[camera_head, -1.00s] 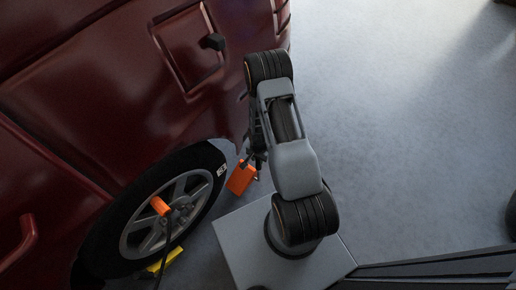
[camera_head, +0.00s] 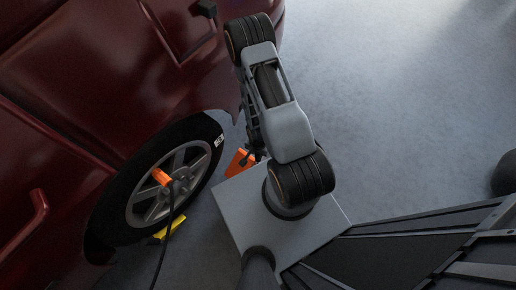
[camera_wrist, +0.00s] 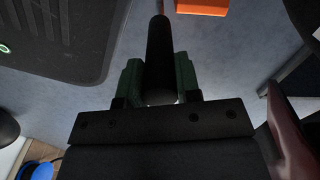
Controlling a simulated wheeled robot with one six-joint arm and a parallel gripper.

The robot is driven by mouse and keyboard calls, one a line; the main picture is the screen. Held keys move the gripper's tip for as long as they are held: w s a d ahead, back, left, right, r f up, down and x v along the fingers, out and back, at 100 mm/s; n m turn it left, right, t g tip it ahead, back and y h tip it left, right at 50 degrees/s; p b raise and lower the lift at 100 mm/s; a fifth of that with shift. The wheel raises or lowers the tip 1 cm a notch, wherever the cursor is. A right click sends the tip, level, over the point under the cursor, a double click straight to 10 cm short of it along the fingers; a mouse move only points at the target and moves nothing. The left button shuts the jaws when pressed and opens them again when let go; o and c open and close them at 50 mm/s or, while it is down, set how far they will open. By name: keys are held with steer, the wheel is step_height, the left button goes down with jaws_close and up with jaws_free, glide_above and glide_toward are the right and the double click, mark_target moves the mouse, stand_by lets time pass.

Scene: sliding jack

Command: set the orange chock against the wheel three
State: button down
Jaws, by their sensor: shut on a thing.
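The orange chock (camera_head: 238,162) hangs from my gripper, to the right of the car's wheel (camera_head: 170,185). In the head view a strip of floor shows between chock and tyre; my arm partly hides the chock. In the wrist view my gripper (camera_wrist: 160,75) has its green-padded fingers shut on a dark round bar, which seems to be the chock's handle. Part of an orange block, the chock (camera_wrist: 203,6), shows at the top edge. A small white label (camera_head: 219,140) on the tyre's upper right is too small to read. Whether the chock touches the floor cannot be told.
The dark red car body (camera_head: 110,80) fills the left. A yellow piece (camera_head: 170,228) lies at the wheel's foot. An orange fitting (camera_head: 161,177) with a black cable (camera_head: 168,235) sits at the wheel's hub. Open grey floor (camera_head: 400,100) lies to the right.

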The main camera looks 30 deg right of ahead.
steer(key=shift+f, duration=0.15)
steer(key=shift+f+b, duration=1.05)
steer(key=shift+w, duration=0.1)
steer(key=w+a+b, duration=0.2)
steer(key=w, duration=1)
steer(key=shift+w+a, duration=0.2)
steer(key=shift+a, duration=0.1)
steer(key=shift+r, duration=0.1)
steer(key=shift+a, duration=0.1)
stand_by(0.3)
steer(key=shift+s+a+f, duration=0.1)
steer(key=shift+s+a, duration=0.3)
steer(key=shift+a, duration=0.5)
steer(key=shift+s+a+f, duration=0.1)
steer(key=shift+s+a, duration=0.35)
steer(key=shift+a, duration=0.4)
steer(key=shift+s+a+f, duration=0.1)
steer(key=shift+s+a, duration=0.3)
steer(key=shift+a, duration=0.5)
